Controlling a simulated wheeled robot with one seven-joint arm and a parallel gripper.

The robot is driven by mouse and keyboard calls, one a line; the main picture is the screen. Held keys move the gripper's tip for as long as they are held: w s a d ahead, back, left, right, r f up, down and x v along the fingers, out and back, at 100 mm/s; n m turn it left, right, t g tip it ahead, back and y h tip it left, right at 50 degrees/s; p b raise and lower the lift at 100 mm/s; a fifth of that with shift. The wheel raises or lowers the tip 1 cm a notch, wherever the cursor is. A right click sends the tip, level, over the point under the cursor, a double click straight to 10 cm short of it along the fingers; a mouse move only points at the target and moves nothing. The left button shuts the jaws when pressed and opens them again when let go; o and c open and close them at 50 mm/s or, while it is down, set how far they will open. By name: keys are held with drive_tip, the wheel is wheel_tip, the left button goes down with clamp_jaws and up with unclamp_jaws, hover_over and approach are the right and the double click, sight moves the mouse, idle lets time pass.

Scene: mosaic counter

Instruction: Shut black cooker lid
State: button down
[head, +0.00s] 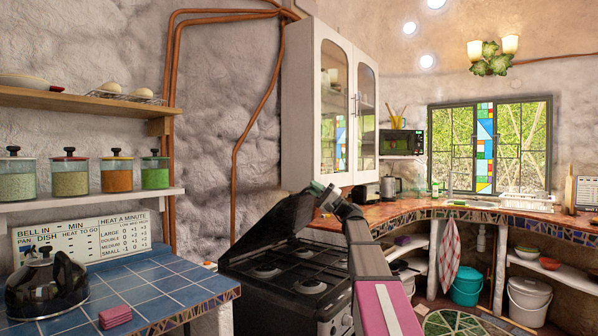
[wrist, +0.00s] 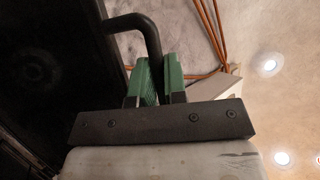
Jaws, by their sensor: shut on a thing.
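The black cooker lid (head: 272,226) is raised and tilted above the cooker (head: 290,285), with the burners showing beneath it. My gripper (head: 318,190) is at the lid's upper right edge. In the wrist view the lid's dark face (wrist: 50,85) fills the left side. A bent black handle (wrist: 142,24) sticks out from it. The green fingers of my gripper (wrist: 160,75) are shut on the handle, one on each side of it. The handle itself is too small to make out in the head view.
A blue tiled counter (head: 165,285) with a black kettle (head: 45,285) stands left of the cooker. A mosaic-edged counter (head: 400,222) runs behind and to the right. A white glass-door cabinet (head: 303,110) hangs above and behind the lid.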

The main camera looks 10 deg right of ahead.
drive_tip(key=s+d+f, duration=0.3)
drive_tip(key=f, duration=0.6)
drive_tip(key=s+d+f, duration=0.2)
drive_tip(key=f, duration=0.8)
drive_tip(key=s+d+f, duration=0.3)
drive_tip(key=f, duration=0.6)
drive_tip(key=shift+s+d+f, duration=0.3)
drive_tip(key=shift+d+f, duration=0.05)
drive_tip(key=c, duration=1.2)
unclamp_jaws()
drive_tip(key=v, duration=1.1)
